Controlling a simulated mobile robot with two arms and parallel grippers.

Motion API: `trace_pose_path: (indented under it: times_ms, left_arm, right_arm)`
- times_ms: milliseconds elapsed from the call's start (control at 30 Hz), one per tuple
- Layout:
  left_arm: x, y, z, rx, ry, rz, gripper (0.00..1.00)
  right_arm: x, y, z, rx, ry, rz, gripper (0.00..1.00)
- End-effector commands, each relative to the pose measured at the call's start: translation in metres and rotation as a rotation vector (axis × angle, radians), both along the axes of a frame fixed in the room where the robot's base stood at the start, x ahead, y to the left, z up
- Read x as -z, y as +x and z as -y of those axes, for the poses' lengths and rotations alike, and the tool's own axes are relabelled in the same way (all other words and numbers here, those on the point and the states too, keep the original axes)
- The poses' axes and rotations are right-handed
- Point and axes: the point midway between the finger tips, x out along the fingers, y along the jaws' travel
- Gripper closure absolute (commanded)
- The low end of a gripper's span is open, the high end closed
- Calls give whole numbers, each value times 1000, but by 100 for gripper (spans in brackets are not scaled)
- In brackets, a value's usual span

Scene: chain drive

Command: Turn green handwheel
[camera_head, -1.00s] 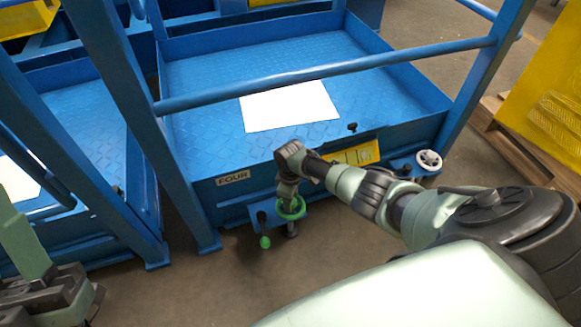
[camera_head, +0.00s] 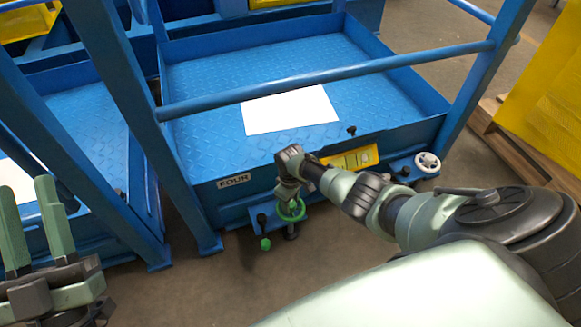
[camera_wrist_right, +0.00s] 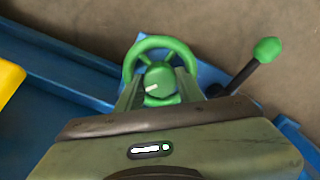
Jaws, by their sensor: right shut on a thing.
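The green handwheel (camera_head: 291,217) sits on a blue bracket at the front of the blue platform, low down. It also shows in the right wrist view (camera_wrist_right: 131,62), with a white mark on its hub (camera_wrist_right: 160,80). My right gripper (camera_head: 289,204) reaches it from above. In the right wrist view its two fingers (camera_wrist_right: 160,88) lie on either side of the hub, inside the rim, shut on the wheel. My left gripper (camera_head: 35,225) is at the lower left of the head view, its two green fingers apart and empty, away from the wheel.
A black lever with a green knob (camera_wrist_right: 267,50) stands close beside the handwheel. A white handwheel (camera_head: 428,162) is at the platform's right corner. Blue rails (camera_head: 330,70) cross above the platform. A white sheet (camera_head: 290,108) lies on the platform. Floor in front is clear.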

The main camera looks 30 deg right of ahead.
Motion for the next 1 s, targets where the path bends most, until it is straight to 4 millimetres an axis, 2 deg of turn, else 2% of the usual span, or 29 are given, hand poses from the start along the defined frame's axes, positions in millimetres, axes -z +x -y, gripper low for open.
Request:
trace_pose_path:
  times_ms: [33, 100, 533, 767, 1000]
  left_arm:
    - [0, 0, 0, 0, 0, 0, 64]
    - [0, 0, 0, 0, 0, 0, 64]
    - [3, 4, 1, -1, 8, -30, 64]
    - [40, 25, 1, -14, 73, -261, 64]
    - [98, 36, -4, -32, 155, -563, 64]
  right_arm:
    - [1, -1, -1, 3, 3, -2, 58]
    - [1, -1, -1, 3, 4, -1, 41]
    - [-4, 0, 0, 0, 1, 1, 41]
    - [-20, 0, 0, 1, 1, 1, 41]
    - [-40, 0, 0, 0, 2, -1, 41]
